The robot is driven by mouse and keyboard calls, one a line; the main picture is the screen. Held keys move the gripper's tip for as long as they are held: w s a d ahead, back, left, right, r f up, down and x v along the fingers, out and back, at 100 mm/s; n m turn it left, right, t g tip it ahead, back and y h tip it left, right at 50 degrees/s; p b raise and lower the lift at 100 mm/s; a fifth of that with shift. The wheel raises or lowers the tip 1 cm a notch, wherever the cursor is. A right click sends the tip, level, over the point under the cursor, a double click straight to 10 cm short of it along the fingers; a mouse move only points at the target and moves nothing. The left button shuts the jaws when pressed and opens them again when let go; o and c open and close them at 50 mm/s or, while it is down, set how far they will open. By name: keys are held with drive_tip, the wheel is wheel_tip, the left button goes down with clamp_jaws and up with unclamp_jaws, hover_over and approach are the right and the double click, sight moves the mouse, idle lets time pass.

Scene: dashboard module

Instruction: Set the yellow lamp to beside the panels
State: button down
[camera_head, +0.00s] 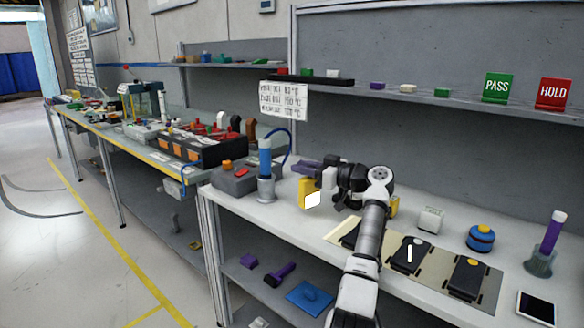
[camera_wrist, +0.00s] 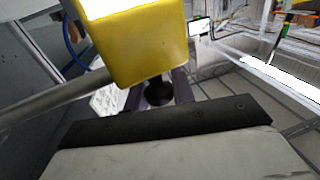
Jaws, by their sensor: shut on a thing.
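The yellow lamp (camera_head: 304,192), a yellow block with a bright white face, is at my gripper (camera_head: 308,168) in the head view, left of the panels. My gripper is shut on it. The lamp also fills the upper middle of the wrist view (camera_wrist: 140,50), where it partly hides my fingers. I cannot tell whether its base touches the bench. The dark panels (camera_head: 408,256) lie in a row on a beige mat (camera_head: 436,263). Another panel (camera_head: 468,279) with a yellow spot lies at the right, and the left one is partly behind my arm.
A blue-topped cylinder in a grey holder (camera_head: 266,187) stands close left of the lamp, beside a grey box (camera_head: 233,181). A white block (camera_head: 431,219), a blue round part (camera_head: 481,238) and a purple tube (camera_head: 550,238) stand behind the mat. A tablet (camera_head: 537,307) lies at the right.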

drive_tip(key=shift+s+d+n+g+y, duration=0.4)
drive_tip(key=shift+s+n+g, duration=0.2)
drive_tip(key=shift+g, duration=0.2)
drive_tip(key=c, duration=1.2)
unclamp_jaws()
drive_tip(key=b+v, duration=0.1)
drive_tip(key=v, duration=1.2)
drive_tip(key=shift+d+b, duration=0.4)
drive_tip(key=shift+s, duration=0.1)
